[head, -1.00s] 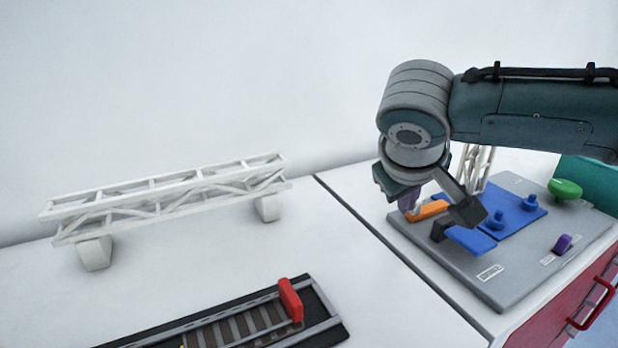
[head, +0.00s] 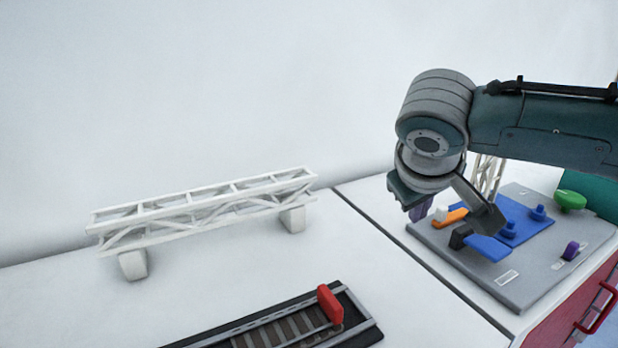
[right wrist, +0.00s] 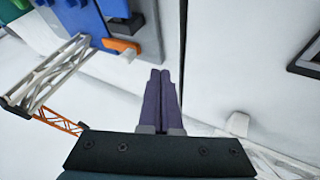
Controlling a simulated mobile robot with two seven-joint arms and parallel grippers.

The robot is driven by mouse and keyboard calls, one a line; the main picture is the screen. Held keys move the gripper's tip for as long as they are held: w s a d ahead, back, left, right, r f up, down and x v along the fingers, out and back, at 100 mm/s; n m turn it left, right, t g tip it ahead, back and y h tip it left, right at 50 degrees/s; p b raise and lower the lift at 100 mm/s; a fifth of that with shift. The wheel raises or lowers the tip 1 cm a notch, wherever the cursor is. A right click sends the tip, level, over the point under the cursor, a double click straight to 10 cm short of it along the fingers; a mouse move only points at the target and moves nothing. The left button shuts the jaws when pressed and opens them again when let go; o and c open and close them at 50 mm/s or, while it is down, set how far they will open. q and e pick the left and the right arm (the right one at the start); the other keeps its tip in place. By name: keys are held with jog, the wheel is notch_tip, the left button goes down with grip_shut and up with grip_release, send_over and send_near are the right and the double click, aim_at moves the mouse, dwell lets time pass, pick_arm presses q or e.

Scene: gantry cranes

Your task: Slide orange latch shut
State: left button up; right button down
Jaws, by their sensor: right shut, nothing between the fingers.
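The orange latch (head: 452,217) lies flat on the grey board, beside the blue panel (head: 530,222), with a white knob (head: 441,212) at its left end. It also shows in the right wrist view (right wrist: 122,46), close to the blue panel's edge. My right gripper (head: 419,212) has its purple fingers just left of the latch and knob, with a small gap. In the right wrist view its fingertips (right wrist: 160,72) are together and empty, apart from the latch. Part of the board and panel is hidden behind my right gripper. My left gripper is not in view.
The grey board (head: 525,289) also carries a black block (head: 460,237), a green knob (head: 570,200) and a purple knob (head: 571,250). A white lattice tower (head: 487,176) stands behind. A white truss bridge (head: 205,208) and a track with a red stop (head: 330,306) are left.

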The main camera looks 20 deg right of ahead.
jog(key=v, duration=0.7)
jog(key=shift+s+r, duration=0.1)
jog(key=shift+r, duration=0.05)
